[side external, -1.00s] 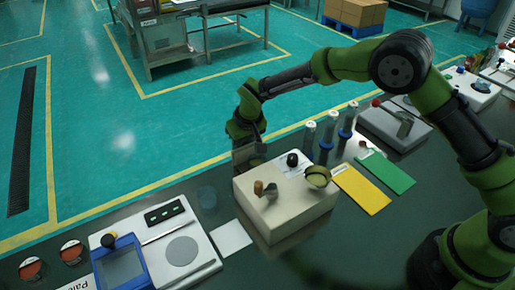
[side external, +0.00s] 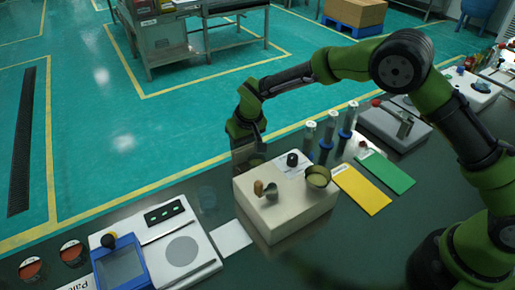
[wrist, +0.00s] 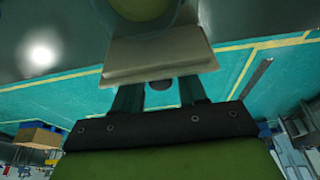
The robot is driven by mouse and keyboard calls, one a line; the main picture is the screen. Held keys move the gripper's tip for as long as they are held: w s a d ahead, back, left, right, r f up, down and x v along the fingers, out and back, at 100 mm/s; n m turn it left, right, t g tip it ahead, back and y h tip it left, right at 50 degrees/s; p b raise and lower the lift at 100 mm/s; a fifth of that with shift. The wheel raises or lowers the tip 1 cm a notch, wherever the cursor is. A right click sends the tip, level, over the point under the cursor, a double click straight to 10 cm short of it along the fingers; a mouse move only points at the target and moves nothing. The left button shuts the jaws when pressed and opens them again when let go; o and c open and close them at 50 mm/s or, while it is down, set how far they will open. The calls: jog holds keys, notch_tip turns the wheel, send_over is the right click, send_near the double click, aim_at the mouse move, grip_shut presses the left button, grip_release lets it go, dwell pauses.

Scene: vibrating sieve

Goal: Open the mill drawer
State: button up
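The mill appears to be the cream box (side external: 285,207) on the dark bench, with a wooden-handled crank (side external: 264,189), a black knob (side external: 292,159) and an olive cup (side external: 318,177) on top. My gripper (side external: 248,152) is at its far left side, mostly hidden by the forearm and the box. In the wrist view, my gripper (wrist: 158,95) has its fingers apart, with a small dark round knob (wrist: 160,86) between them. Gaps show beside the knob. A beige panel (wrist: 158,58) lies just beyond; I cannot tell whether it is the drawer front.
Yellow (side external: 361,188) and green (side external: 386,172) cards lie right of the box. Several blue-based tubes (side external: 328,132) stand behind it. A white plate (side external: 231,237) and a white panel with a grey disc (side external: 182,250) lie to the left.

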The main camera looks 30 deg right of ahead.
jog(key=shift+o, duration=0.2)
jog(key=shift+r, duration=3.9)
jog(key=shift+s+d+f+g, duration=0.1)
jog(key=shift+s+f+g, duration=0.05)
jog(key=shift+s+f, duration=0.35)
jog(key=shift+s+d+f+g, duration=0.15)
jog(key=shift+s+f, duration=0.1)
jog(key=shift+s, duration=0.3)
jog(key=s+d+r+m+t, duration=0.1)
jog(key=s+d+r, duration=0.4)
jog(key=s, duration=0.4)
jog(key=s+d+r+m+t+y, duration=0.1)
jog(key=s+d+r, duration=0.4)
jog(key=s, duration=0.5)
jog(key=s+d+r+m+t+y, duration=0.1)
jog(key=s+d+r, duration=0.4)
jog(key=s, duration=0.5)
jog(key=shift+r+m+t, duration=0.5)
jog(key=shift+r+t, duration=0.2)
jog(key=shift+r, duration=0.1)
